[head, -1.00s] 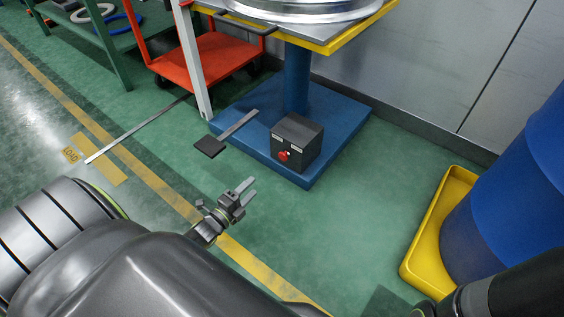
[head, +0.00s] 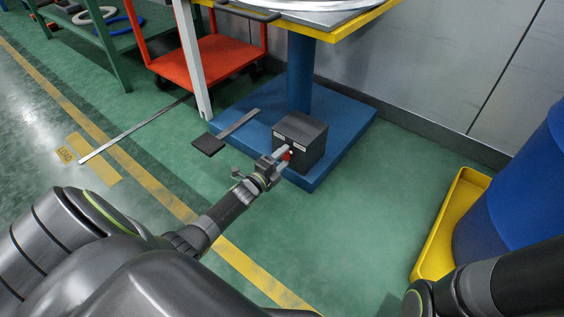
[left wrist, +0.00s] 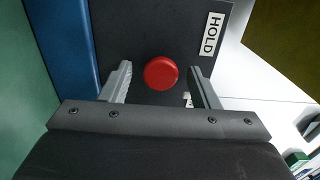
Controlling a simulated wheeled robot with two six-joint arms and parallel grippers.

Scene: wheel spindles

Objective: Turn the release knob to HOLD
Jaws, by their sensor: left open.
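The red release knob (left wrist: 161,72) is on the front face of a dark box (head: 309,139). In the left wrist view a white HOLD label (left wrist: 212,34) is at the upper right of the knob. A second pale label by the right finger is mostly hidden. My left gripper (head: 282,157) is open, in front of the box. In the left wrist view its two fingers (left wrist: 162,82) stand on either side of the knob, with gaps to it. In the head view the fingers partly cover the knob (head: 288,154). My right gripper is not in view.
The box stands on a blue base (head: 352,130) with a blue column (head: 301,75). A dark pedal (head: 208,144) sticks out to the left. An orange cart (head: 205,62) is behind. A yellow tray (head: 437,240) with a blue drum (head: 520,200) is at right. Green floor between is clear.

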